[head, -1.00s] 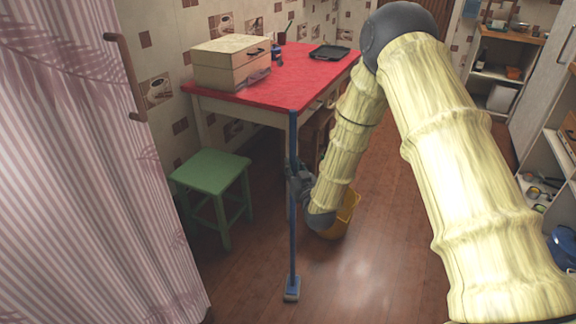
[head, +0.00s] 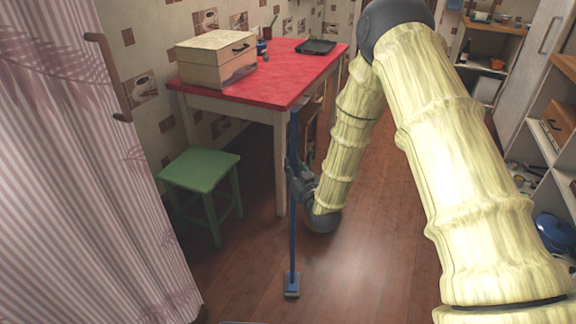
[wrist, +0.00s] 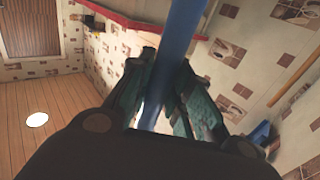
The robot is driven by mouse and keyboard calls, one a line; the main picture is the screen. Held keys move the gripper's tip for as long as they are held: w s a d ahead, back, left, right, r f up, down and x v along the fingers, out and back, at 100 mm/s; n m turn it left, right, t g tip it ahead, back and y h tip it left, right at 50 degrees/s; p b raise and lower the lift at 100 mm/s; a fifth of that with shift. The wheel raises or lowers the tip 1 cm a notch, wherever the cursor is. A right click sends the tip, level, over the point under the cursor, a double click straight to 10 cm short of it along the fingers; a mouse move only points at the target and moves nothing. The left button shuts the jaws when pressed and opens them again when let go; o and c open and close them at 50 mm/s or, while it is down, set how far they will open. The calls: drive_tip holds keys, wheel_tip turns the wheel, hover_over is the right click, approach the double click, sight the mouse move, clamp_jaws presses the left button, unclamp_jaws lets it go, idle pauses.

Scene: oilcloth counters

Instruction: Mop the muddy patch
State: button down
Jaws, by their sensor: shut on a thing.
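The mop is a thin blue pole (head: 292,240) with a small blue-grey head (head: 291,286) at or just above the wooden floor; I cannot tell if it touches. It stands nearly upright. My gripper (head: 297,182) is shut on the pole at about mid-height. In the wrist view my gripper's dark green fingers (wrist: 168,108) close around the blue pole (wrist: 183,38). I cannot make out a muddy patch on the floor; my arm hides part of it.
A red-topped table (head: 290,75) holds a box (head: 215,60) and a dark tray (head: 316,47). A green stool (head: 201,170) stands left of the mop, beside a striped curtain (head: 90,190). Shelves (head: 540,165) line the right. The floor (head: 370,260) near the mop is clear.

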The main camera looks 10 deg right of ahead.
drive_tip(key=shift+s+d, duration=0.15)
drive_tip(key=shift+d, duration=0.05)
drive_tip(key=shift+s+d+f, duration=0.1)
drive_tip(key=shift+s+d, duration=1.45)
drive_tip(key=shift+s, duration=0.1)
drive_tip(key=shift+s+d+p, duration=0.4)
drive_tip(key=shift+s+d, duration=1.1)
drive_tip(key=shift+s, duration=0.15)
drive_tip(key=shift+s+d, duration=0.7)
drive_tip(key=shift+s, duration=0.2)
drive_tip(key=shift+s+d, duration=0.65)
drive_tip(key=shift+s, duration=0.25)
